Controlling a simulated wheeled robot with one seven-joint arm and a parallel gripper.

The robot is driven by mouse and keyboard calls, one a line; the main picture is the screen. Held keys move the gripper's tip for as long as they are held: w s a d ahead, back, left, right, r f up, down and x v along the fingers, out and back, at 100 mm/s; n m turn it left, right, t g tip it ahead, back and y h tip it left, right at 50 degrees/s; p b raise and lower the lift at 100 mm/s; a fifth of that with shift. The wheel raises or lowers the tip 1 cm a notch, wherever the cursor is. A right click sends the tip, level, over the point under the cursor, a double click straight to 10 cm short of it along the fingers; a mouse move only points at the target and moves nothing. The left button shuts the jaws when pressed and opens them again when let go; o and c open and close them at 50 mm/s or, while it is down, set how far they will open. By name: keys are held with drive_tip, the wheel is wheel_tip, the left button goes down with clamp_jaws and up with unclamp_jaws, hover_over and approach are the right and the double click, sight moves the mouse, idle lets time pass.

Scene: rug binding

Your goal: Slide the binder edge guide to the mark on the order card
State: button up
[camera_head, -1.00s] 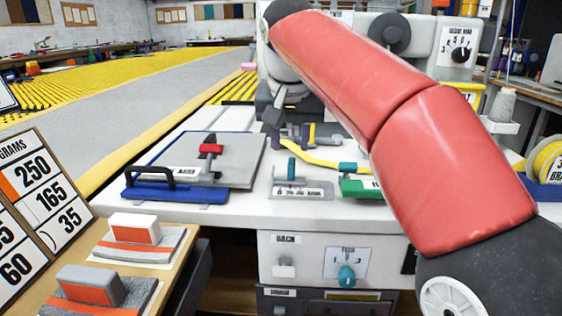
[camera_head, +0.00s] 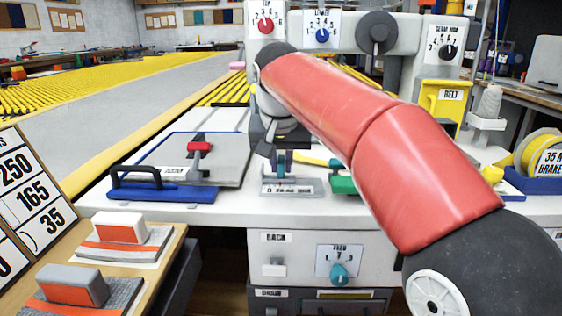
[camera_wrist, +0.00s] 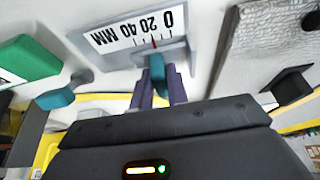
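The binder edge guide is a small teal upright tab (camera_wrist: 157,70) on a grey slide plate with a "0 20 40 MM" scale (camera_wrist: 135,32). The plate (camera_head: 291,189) lies on the white machine table. I cannot tell which card is the order card; a number board (camera_head: 35,200) stands at the left.
A green block (camera_head: 343,185) with a teal part sits right of the plate. A grey plate with a red-handled clamp (camera_head: 200,147) and a blue-based holder (camera_head: 160,190) lie left. A teal feed knob (camera_head: 339,275) is on the front panel.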

clamp_jaws()
drive_tip(key=shift+d+r+p, duration=0.1)
drive_tip(key=shift+d+p, duration=0.3)
drive_tip(key=shift+d, duration=0.05)
drive_tip(key=o, duration=0.5)
unclamp_jaws()
drive_tip(key=p+v, duration=0.1)
drive_tip(key=v, duration=0.6)
drive_tip(key=shift+s+r, duration=0.2)
drive_tip(key=shift+r, duration=0.1)
